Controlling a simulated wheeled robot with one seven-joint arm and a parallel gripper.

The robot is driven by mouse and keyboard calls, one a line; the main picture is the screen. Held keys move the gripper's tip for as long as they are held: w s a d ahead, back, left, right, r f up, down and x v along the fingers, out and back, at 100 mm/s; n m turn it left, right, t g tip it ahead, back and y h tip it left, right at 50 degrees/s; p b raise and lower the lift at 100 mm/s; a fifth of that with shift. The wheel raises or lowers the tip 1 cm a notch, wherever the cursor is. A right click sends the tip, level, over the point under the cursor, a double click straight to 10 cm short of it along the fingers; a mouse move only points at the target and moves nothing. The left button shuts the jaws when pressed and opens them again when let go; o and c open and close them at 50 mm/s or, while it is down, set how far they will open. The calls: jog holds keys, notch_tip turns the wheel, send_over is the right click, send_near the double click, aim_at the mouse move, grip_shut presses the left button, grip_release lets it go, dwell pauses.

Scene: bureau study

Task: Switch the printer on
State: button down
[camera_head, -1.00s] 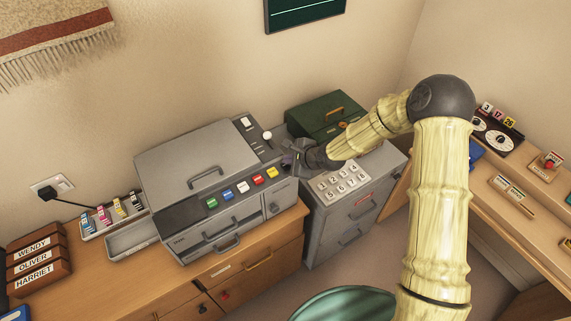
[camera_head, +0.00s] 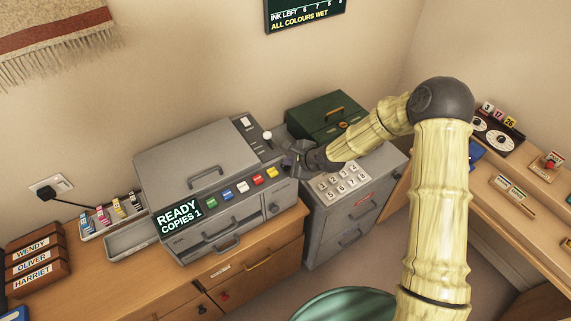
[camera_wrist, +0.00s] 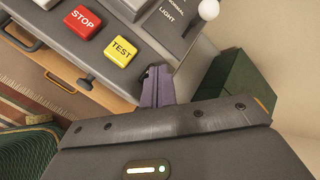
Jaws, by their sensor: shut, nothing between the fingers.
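The grey printer (camera_head: 200,155) stands on the wooden desk. Its front display (camera_head: 178,217) is lit and reads "READY COPIES 1". Several coloured buttons run along its front, among them a red STOP button (camera_wrist: 83,21) and a yellow TEST button (camera_wrist: 122,51). A white-knobbed lever (camera_head: 267,135) stands at its right side; the knob also shows in the wrist view (camera_wrist: 208,9). My gripper (camera_head: 290,160) is shut and empty at the printer's right edge, close to the lever. In the wrist view its purple fingers (camera_wrist: 157,85) are together beside the TEST button. I cannot tell whether they touch the printer.
A wall screen (camera_head: 306,14) reads "INK LEFT" and "ALL COLOURS WET". A grey cabinet (camera_head: 350,215) with number keys stands right of the printer, with a green box (camera_head: 325,115) behind. Ink bottles (camera_head: 119,208) sit left of the printer, near a plugged wall socket (camera_head: 50,187).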

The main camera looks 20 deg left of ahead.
aim_at(289, 167)
jog(key=shift+r+p, duration=0.7)
jog(key=shift+r, duration=0.15)
notch_tip(289, 167, up, 6)
jog(key=p, duration=0.4)
jog(key=shift+d, duration=0.1)
dwell(0.4)
